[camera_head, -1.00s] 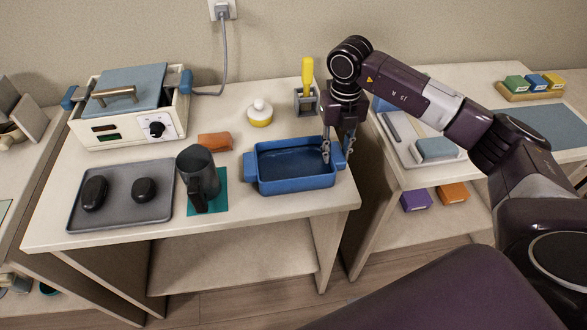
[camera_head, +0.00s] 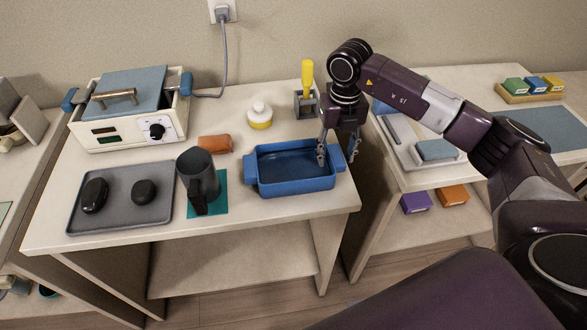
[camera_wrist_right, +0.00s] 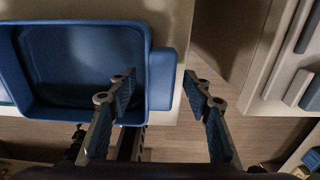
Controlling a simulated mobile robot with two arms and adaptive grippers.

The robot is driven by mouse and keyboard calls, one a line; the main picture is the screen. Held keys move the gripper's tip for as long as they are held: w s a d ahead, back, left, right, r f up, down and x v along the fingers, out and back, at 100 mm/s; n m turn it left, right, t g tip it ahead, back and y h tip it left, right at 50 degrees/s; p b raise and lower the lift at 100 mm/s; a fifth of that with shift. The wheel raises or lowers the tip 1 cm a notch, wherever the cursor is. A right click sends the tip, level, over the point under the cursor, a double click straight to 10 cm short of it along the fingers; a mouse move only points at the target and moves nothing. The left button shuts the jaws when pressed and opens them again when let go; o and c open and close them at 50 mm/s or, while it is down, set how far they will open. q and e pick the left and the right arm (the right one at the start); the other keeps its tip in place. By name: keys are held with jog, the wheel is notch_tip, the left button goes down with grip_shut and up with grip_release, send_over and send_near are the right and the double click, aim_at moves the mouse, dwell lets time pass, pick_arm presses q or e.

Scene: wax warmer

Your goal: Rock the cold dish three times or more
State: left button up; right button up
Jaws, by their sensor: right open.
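The cold dish, a blue rectangular dish (camera_head: 290,186) with two side handles, sits flat near the front right of the middle table. It also shows in the right wrist view (camera_wrist_right: 80,110). It looks empty. My right gripper (camera_head: 338,151) is open, pointing down at the dish's right handle. In the right wrist view the open fingers (camera_wrist_right: 160,78) stand either side of that handle, the left finger over the dish's rim and the right one beyond the handle's outer edge. My left gripper is not in view.
Left of the dish are a dark pitcher (camera_head: 199,177) on a teal mat, an orange block (camera_head: 214,144) and a grey tray (camera_head: 122,222) with two black stones. The white warmer (camera_head: 133,130) stands behind. A gap separates this table from the right one.

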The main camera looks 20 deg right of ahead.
jog(key=shift+r, duration=0.1)
jog(key=shift+r+p, duration=2.6)
jog(key=shift+r, duration=1.4)
notch_tip(320, 180, up, 12)
jog(key=shift+f, duration=0.1)
